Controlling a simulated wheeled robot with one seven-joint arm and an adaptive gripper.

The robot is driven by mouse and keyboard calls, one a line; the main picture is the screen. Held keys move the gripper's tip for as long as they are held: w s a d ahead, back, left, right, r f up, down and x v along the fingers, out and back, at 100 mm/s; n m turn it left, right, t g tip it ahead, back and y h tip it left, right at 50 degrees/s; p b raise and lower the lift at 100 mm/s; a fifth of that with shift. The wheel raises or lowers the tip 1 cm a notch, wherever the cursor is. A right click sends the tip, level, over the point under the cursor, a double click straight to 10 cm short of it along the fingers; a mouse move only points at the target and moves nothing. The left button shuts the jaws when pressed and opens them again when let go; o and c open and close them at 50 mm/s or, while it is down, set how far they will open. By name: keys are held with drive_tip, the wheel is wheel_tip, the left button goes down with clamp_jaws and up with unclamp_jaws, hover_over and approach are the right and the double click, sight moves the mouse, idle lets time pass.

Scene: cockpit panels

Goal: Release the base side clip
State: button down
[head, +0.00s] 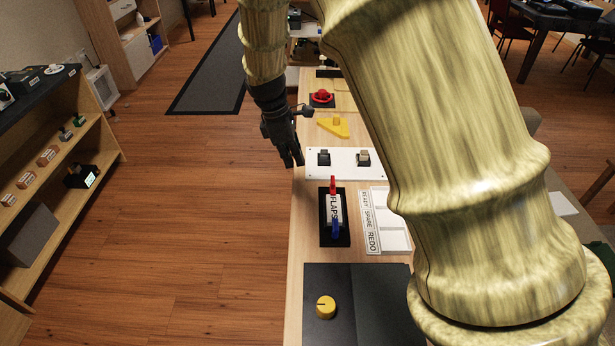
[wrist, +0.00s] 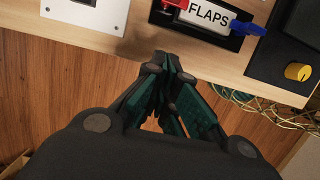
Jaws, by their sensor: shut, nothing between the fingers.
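A white plate (head: 343,170) lies on the long wooden table and carries two small dark clip-like parts, a left one (head: 323,157) and a right one (head: 363,158). I cannot tell for certain which part is the base side clip. My gripper (head: 293,162) points down at the table's left edge, beside the plate's left end, shut and empty. In the wrist view my gripper (wrist: 166,65) has its fingertips together near the table edge, with floor below. The white plate's corner (wrist: 112,22) shows at the top left there. No contact with the plate is visible.
A FLAPS panel (head: 335,232) with red and blue ends sits nearer, beside a labelled white panel (head: 383,222). A yellow knob (head: 326,307) is on a black panel. A yellow triangle (head: 334,126) and red knob (head: 321,97) lie beyond. Floor left of the table is clear.

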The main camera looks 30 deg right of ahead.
sight(333, 188)
drive_tip(key=x, duration=0.3)
drive_tip(key=p+x, duration=0.1)
drive_tip(key=x, duration=0.2)
drive_tip(key=s+x, duration=0.1)
drive_tip(key=x, duration=0.2)
drive_tip(key=shift+d+p, duration=0.1)
drive_tip(key=shift+p, duration=0.2)
drive_tip(key=d, duration=0.1)
drive_tip(key=s+d+p, duration=0.1)
drive_tip(key=shift+d+f, duration=0.25)
drive_tip(key=shift+s+d, duration=0.35)
drive_tip(key=shift+d, duration=0.2)
